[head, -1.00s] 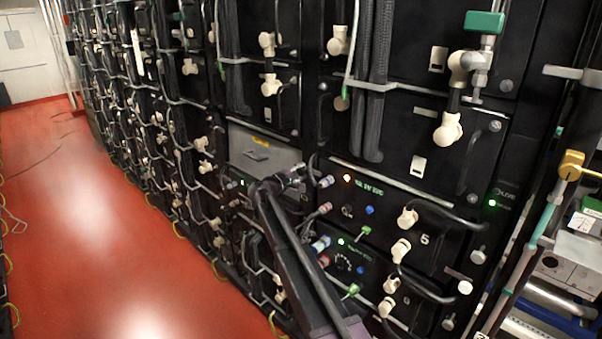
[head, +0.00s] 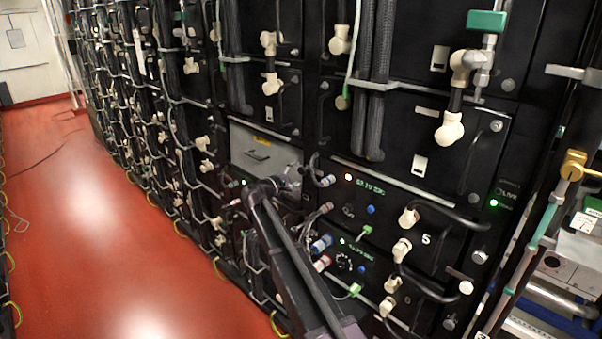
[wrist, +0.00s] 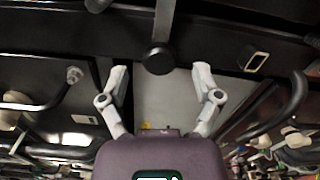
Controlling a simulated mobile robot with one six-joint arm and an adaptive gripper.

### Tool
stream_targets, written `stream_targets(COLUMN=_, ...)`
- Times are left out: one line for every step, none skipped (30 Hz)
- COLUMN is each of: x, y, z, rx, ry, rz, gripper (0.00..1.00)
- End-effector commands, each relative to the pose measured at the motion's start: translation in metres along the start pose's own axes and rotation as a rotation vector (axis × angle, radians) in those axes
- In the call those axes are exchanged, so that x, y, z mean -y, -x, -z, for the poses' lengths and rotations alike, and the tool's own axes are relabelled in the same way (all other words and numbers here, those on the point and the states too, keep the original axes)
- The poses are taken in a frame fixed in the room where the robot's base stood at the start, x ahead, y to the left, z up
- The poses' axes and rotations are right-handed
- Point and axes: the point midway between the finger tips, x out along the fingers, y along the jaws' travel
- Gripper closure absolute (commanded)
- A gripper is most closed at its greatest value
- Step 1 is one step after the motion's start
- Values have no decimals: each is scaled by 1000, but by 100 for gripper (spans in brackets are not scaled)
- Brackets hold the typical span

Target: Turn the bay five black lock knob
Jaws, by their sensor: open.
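The bay marked 5 (head: 426,239) is a black unit at the lower right of the head view. A small dark knob (head: 348,211) sits on its front panel, between an orange light and a blue button; I cannot tell for sure that it is the lock knob. My gripper (head: 306,177) is left of that panel, near a grey plate. In the wrist view my gripper (wrist: 160,90) is open and empty, its two pale fingers apart before the grey plate (wrist: 165,105). A round dark piece (wrist: 158,60) shows beyond the fingertips; I cannot tell whether it is a knob.
Cream-coloured cable connectors (head: 409,217) and looped black cables stand out from the rack right of the panel. A yellow fitting (head: 572,165) is at the right edge.

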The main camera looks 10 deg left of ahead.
Motion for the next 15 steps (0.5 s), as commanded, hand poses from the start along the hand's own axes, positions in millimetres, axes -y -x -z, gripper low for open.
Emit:
stream_targets(x=0, y=10, z=0, rx=-3, ry=0, rz=-1, gripper=18)
stream_targets(x=0, y=15, z=0, rx=-3, ry=0, rz=-1, gripper=18)
stream_targets(x=0, y=21, z=-1, rx=-3, ry=0, rz=0, gripper=18)
stream_targets(x=0, y=26, z=-1, rx=-2, ry=0, rz=0, gripper=18)
stream_targets(x=0, y=31, z=-1, rx=-2, ry=0, rz=0, gripper=18)
stream_targets(x=0, y=38, z=0, rx=-3, ry=0, rz=-1, gripper=18)
stream_targets(x=0, y=43, z=0, rx=-3, ry=0, rz=-1, gripper=18)
stream_targets(x=0, y=47, z=-1, rx=-3, ry=0, rz=-1, gripper=18)
stream_targets(x=0, y=53, z=-1, rx=-2, ry=0, rz=0, gripper=18)
stream_targets(x=0, y=58, z=-1, rx=-2, ry=0, rz=0, gripper=18)
stream_targets(x=0, y=62, z=-1, rx=-2, ry=0, rz=-1, gripper=18)
stream_targets(x=0, y=67, z=0, rx=-3, ry=0, rz=-1, gripper=18)
stream_targets(x=0, y=71, z=0, rx=-2, ry=0, rz=-1, gripper=18)
stream_targets(x=0, y=74, z=0, rx=-2, ry=0, rz=0, gripper=18)
stream_targets(x=0, y=77, z=0, rx=-1, ry=0, rz=0, gripper=18)
